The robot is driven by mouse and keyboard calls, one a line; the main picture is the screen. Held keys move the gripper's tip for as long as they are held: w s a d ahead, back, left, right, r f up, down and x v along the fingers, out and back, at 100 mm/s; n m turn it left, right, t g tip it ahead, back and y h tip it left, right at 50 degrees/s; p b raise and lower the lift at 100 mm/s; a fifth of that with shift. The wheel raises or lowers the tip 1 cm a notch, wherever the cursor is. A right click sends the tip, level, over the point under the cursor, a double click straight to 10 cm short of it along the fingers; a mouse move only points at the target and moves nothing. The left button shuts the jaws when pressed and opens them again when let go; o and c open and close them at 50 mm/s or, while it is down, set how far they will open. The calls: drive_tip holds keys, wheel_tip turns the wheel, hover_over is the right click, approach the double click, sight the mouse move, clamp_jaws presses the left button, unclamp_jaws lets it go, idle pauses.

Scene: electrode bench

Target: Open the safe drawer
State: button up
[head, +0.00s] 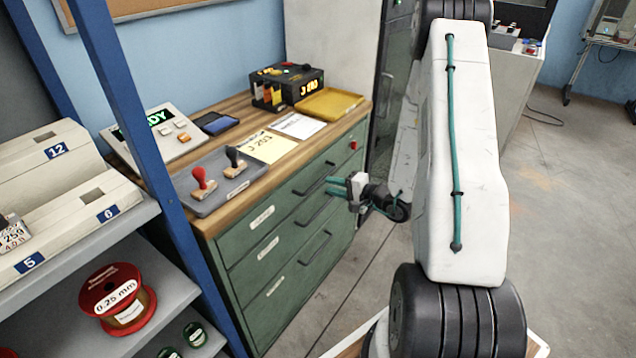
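Each has a dark bar handle and a pale label too small to read, so I cannot tell which is the safe drawer. The top drawer's handle (308,187), the middle handle (318,208) and the bottom handle (316,248) show. My gripper (331,186) is in front of the cabinet, its teal fingers pointing left at the right end of the top handle. The fingers look apart with nothing held. I cannot tell if they touch the handle.
A red button (353,145) is at the cabinet's upper right. A blue-posted shelf (165,180) stands left. Floor right of the cabinet is clear.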

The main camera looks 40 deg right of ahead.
sight(319, 182)
drive_tip(key=x, duration=0.6)
drive_tip(key=shift+w+a+r, duration=0.1)
clamp_jaws()
